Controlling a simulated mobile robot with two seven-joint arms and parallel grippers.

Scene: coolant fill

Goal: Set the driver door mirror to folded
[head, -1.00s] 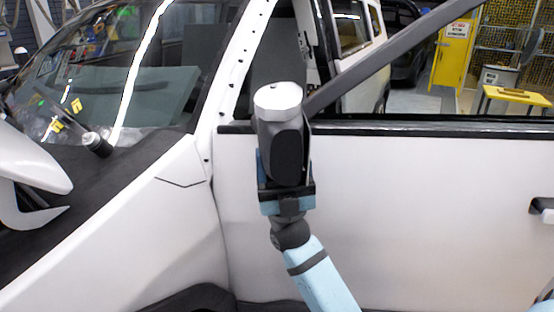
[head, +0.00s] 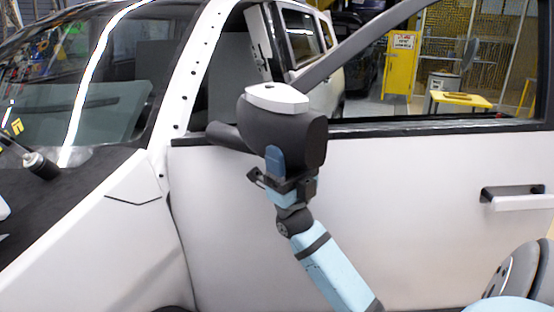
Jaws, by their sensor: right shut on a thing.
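The driver door mirror (head: 285,125) has a dark housing with a white cap on top. Its dark stalk (head: 228,136) runs left to the front corner of the door window. My right gripper (head: 283,172) reaches up from below and is shut on the lower part of the mirror housing. One blue finger lies against the near side of the housing; the other finger is mostly hidden. My left gripper is not in view.
The door handle (head: 515,197) is at the right. The windshield pillar (head: 190,85) and fender (head: 90,230) lie to the left. Through the window a yellow cabinet (head: 400,65) and a yellow table (head: 460,100) stand far behind.

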